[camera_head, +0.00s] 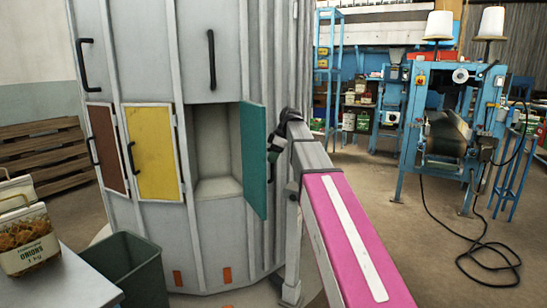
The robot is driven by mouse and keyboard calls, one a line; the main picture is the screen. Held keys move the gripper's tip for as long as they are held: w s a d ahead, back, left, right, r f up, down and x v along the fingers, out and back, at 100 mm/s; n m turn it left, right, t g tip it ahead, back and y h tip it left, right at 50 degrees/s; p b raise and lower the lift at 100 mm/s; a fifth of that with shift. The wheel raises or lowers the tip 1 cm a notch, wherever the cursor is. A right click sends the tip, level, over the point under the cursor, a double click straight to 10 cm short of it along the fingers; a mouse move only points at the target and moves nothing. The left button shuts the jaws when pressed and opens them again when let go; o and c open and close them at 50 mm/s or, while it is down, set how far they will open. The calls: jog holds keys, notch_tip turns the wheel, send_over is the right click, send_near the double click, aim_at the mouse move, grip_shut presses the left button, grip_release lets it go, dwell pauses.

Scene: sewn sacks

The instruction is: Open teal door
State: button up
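The teal door (254,160) stands swung open at the right side of its compartment in the grey cabinet (230,245). The door sticks out toward me, and the pale compartment (212,150) behind it shows and looks empty. My gripper (275,150) is at the right of the door, close to its outer face. It is small, dark and partly hidden by the door and my arm. I cannot tell whether it touches the door or its handle, or whether its fingers are open.
A yellow door (153,150) and a dark red door (107,148) are shut at the left. A grey-green bin (135,272) stands before the cabinet, beside a table (65,285) with an onion sack (28,243). Blue machinery (452,110) stands back right; a black cable (488,250) lies on the floor.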

dwell(0.4)
jog(key=w+v, duration=0.1)
jog(key=v, duration=0.9)
jog(key=shift+s+d+r, duration=0.2)
jog(key=shift+s+r, duration=0.15)
jog(key=shift+s, duration=0.15)
jog(key=s+d+f+m+h, duration=0.1)
jog(key=s+f+m, duration=0.2)
jog(key=f, duration=0.7)
jog(key=s+f+m, duration=0.3)
jog(key=f, duration=0.6)
jog(key=s+d+f+m+h, duration=0.1)
jog(key=s+f+m, duration=0.15)
jog(key=f, duration=0.75)
jog(key=s+d+f+m+g+h, duration=0.1)
jog(key=s+f+m, duration=0.6)
jog(key=s+f, duration=0.9)
notch_tip(320, 180, down, 4)
jog(key=shift+s+d+r+h, duration=0.1)
jog(key=shift+s+d+h, duration=0.25)
jog(key=shift+d+h, duration=0.5)
